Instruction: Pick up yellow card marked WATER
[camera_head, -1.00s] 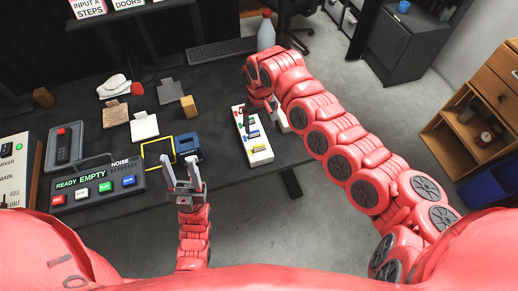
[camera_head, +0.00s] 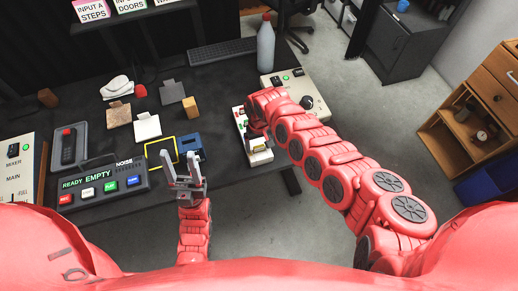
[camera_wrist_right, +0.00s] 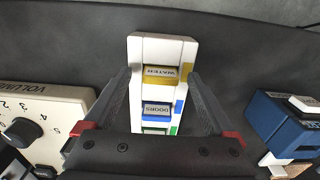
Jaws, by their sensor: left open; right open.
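The yellow card marked WATER (camera_wrist_right: 160,74) sits in the end slot of a white rack (camera_wrist_right: 135,48); its lettering looks upside down in the right wrist view. A blue DOORS card (camera_wrist_right: 157,110) and a green-edged card (camera_wrist_right: 154,130) sit in nearer slots. My right gripper (camera_wrist_right: 161,78) is open, with one finger on each side of the rack near the WATER card; contact cannot be told. In the head view, my right arm partly covers the rack (camera_head: 259,158). My left gripper (camera_head: 183,168) is open and empty, near the table's front edge.
A control box with a VOLUME dial (camera_wrist_right: 38,122) stands beside the rack. A blue box (camera_head: 188,146) and yellow square outline (camera_head: 160,151) lie left of it. A bottle (camera_head: 265,45) and keyboard (camera_head: 222,51) are behind. A button panel (camera_head: 100,186) is at left.

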